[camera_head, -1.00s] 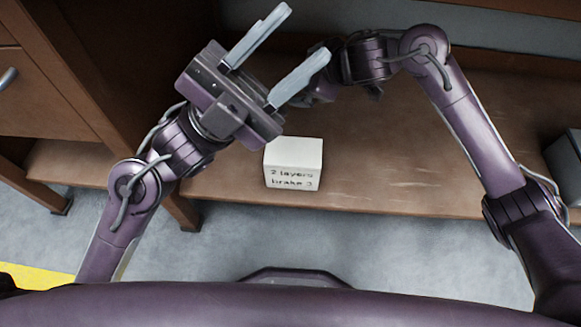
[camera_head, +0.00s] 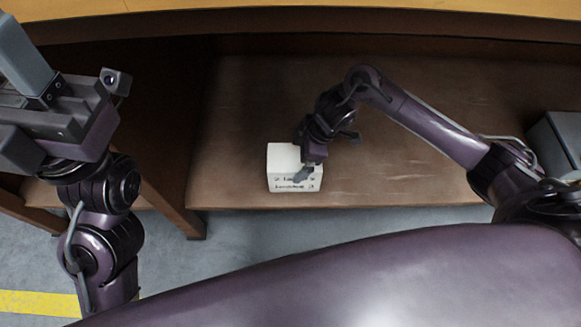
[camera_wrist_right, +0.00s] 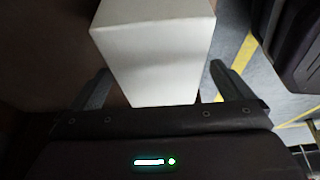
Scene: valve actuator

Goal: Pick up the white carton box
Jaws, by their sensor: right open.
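The white carton box (camera_head: 282,157) sits near the front edge of the brown shelf (camera_head: 400,170), with dark lettering on its front face. My right gripper (camera_head: 304,172) is at the box's right side and hides part of its top and lettering. In the right wrist view the white box (camera_wrist_right: 155,50) lies between the two open fingers of the right gripper (camera_wrist_right: 157,82), one finger on either side. Whether the fingers touch it is not clear. My left gripper (camera_head: 20,100) is at the far left, away from the box, with its fingers spread and partly cut off by the frame.
A yellow-brown tabletop edge (camera_head: 300,12) runs above the shelf. A grey container (camera_head: 556,140) stands at the shelf's right end. The shelf between it and my right arm is mostly clear. A yellow floor stripe (camera_head: 40,303) shows at lower left.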

